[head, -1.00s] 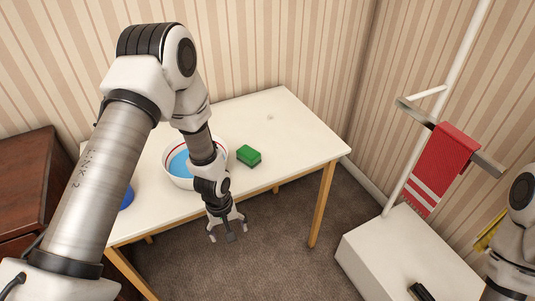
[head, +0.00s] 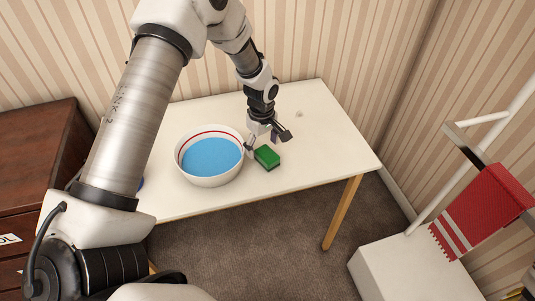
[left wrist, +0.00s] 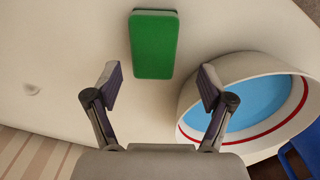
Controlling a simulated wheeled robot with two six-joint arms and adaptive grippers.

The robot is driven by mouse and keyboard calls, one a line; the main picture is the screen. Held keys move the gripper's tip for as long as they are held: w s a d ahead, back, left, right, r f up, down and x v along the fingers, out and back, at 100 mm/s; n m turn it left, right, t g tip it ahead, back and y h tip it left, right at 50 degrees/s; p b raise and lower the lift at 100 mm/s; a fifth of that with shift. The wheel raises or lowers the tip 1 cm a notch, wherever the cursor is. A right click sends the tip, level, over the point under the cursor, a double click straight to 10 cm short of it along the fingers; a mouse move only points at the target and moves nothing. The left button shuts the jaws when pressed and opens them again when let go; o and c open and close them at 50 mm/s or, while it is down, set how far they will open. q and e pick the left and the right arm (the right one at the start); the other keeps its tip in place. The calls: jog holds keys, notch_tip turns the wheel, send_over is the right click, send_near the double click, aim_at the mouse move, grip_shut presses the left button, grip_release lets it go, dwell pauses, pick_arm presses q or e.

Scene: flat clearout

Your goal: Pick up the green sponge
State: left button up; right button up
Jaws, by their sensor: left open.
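The green sponge (head: 267,156) lies on the white table, just right of the bowl. It also shows in the left wrist view (left wrist: 154,45), ahead of the fingertips and roughly midway between them. My left gripper (head: 267,139) is open and empty, above the table at the far side of the sponge. In the left wrist view the two fingers (left wrist: 159,88) are spread apart, and nothing is between them. My right gripper is not in view.
A white bowl (head: 181,160) with a red band and blue inside stands close beside the sponge. The white table (head: 325,140) is clear to the right. A brown cabinet (head: 40,150) stands at left. A red towel (head: 480,212) hangs at right.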

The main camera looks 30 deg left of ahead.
aim_at(264, 151)
pick_arm(q)
jog(key=f, duration=0.2)
jog(key=w+f, duration=0.1)
jog(key=f, duration=0.1)
jog(key=shift+d+f, duration=0.15)
jog(key=shift+f, duration=0.15)
jog(key=shift+s+r, duration=0.25)
jog(key=c, duration=1.2)
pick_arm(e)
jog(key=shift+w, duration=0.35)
pick_arm(q)
jog(key=shift+c, duration=0.3)
